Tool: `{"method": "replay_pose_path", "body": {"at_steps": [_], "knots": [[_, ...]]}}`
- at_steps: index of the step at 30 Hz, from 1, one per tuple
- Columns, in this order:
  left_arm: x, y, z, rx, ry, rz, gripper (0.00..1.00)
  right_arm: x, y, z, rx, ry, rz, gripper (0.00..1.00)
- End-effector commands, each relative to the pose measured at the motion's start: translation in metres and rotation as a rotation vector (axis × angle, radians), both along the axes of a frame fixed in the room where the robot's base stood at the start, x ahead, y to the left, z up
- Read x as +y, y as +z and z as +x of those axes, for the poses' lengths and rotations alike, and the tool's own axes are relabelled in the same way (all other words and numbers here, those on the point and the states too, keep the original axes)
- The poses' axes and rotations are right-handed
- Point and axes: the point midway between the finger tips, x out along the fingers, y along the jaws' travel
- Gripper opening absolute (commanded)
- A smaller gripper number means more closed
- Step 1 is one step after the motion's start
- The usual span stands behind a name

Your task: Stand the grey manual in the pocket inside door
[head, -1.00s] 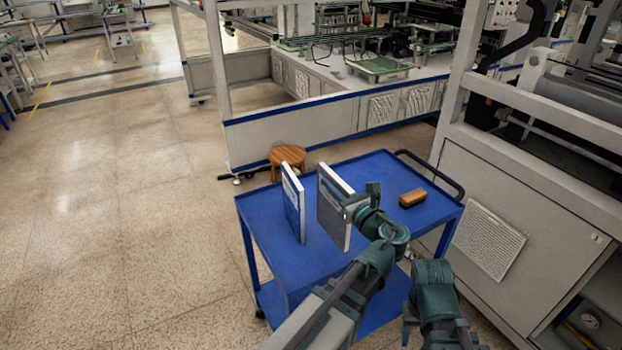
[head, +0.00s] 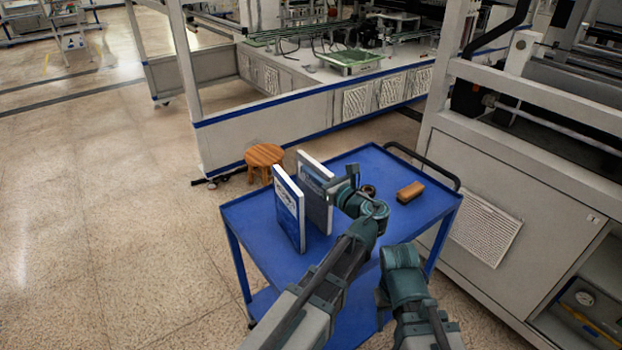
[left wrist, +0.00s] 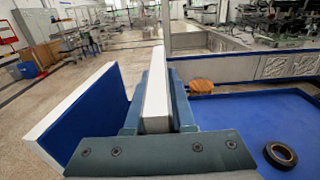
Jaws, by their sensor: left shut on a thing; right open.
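The grey manual (head: 318,200) stands upright over the blue trolley, its white page edge up. My left gripper (head: 337,188) is shut on it. In the left wrist view its pale edge (left wrist: 156,90) is between the fingers (left wrist: 156,120); I cannot tell whether its foot touches the trolley. A blue-and-white manual (head: 288,210) stands upright just left of it, apart from my fingers in the left wrist view. My right gripper (head: 384,300) is open and low at the trolley's near edge, partly hidden by its arm. The machine's grey door panel (head: 480,190) is at the right; no pocket shows clearly.
On the blue trolley (head: 265,250) lie a brown block (head: 410,192) and a dark ring (left wrist: 280,154). A black handle (head: 440,165) rises at its far right. A wooden stool (head: 264,155) stands behind. The left floor is clear.

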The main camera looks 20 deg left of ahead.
Motion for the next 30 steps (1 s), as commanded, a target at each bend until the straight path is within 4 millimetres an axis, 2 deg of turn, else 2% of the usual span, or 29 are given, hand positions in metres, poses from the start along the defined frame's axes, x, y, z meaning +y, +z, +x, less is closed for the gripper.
{"method": "replay_pose_path", "body": {"at_steps": [1,3,11,16,17,21,30], "knots": [[-0.0024,-0.0123,-0.0007,-0.001,-0.001,0.001,0.0,0.0,-0.0126,0.0001,0.0,0.0,0.0,0.5],[-0.0042,-0.0167,-0.0015,-0.001,-0.001,0.001,0.0,0.0,-0.017,0.0001,0.0,0.0,0.0,0.5],[-0.0047,-0.0143,-0.0018,-0.001,0.0,0.001,0.0,0.0,-0.0146,0.0,0.0,0.0,0.0,0.5],[-0.0046,-0.0194,-0.0018,-0.001,0.0,0.001,0.0,0.0,-0.0196,0.0,0.0,0.0,0.0,0.5],[-0.0046,-0.018,-0.0018,0.0,0.0,0.0,0.28,0.0,-0.0179,0.0,0.0,0.0,0.0,0.5],[-0.0046,-0.0176,-0.0018,0.0,0.0,0.0,0.52,0.0,-0.0176,0.0001,0.0,0.0,0.0,0.5],[-0.0045,-0.0172,-0.0017,0.0,0.0,0.0,0.52,0.0001,-0.0172,0.0001,0.0,0.0,0.0,0.5]]}}
